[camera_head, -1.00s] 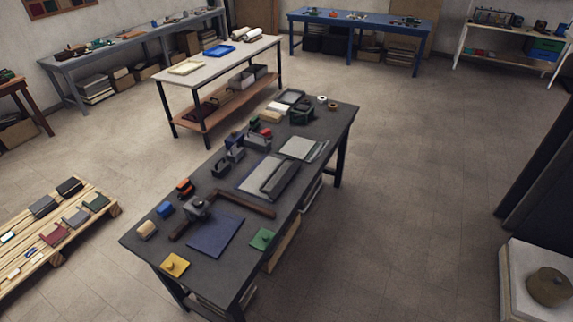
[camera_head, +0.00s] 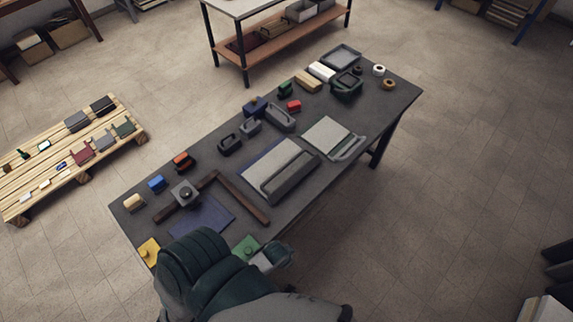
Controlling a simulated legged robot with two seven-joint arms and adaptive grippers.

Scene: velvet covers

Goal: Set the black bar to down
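A long dark bar (camera_head: 289,179), the likely black bar, lies along the right edge of a light grey panel (camera_head: 268,166) in the middle of the dark table. Its exact tilt is hard to tell. A second, lighter grey panel (camera_head: 326,136) with a greyer bar (camera_head: 348,148) along its edge lies farther back to the right. Part of my arm, dark green and grey, rises from the bottom middle over the table's near edge. I make out no gripper fingers, and nothing of mine touches the black bar.
The dark table (camera_head: 390,107) carries a brown L-shaped bar (camera_head: 240,196), a blue sheet (camera_head: 203,217), a green plate (camera_head: 246,247), a yellow plate (camera_head: 149,250) and several small blocks. A wooden pallet (camera_head: 70,160) stands at left.

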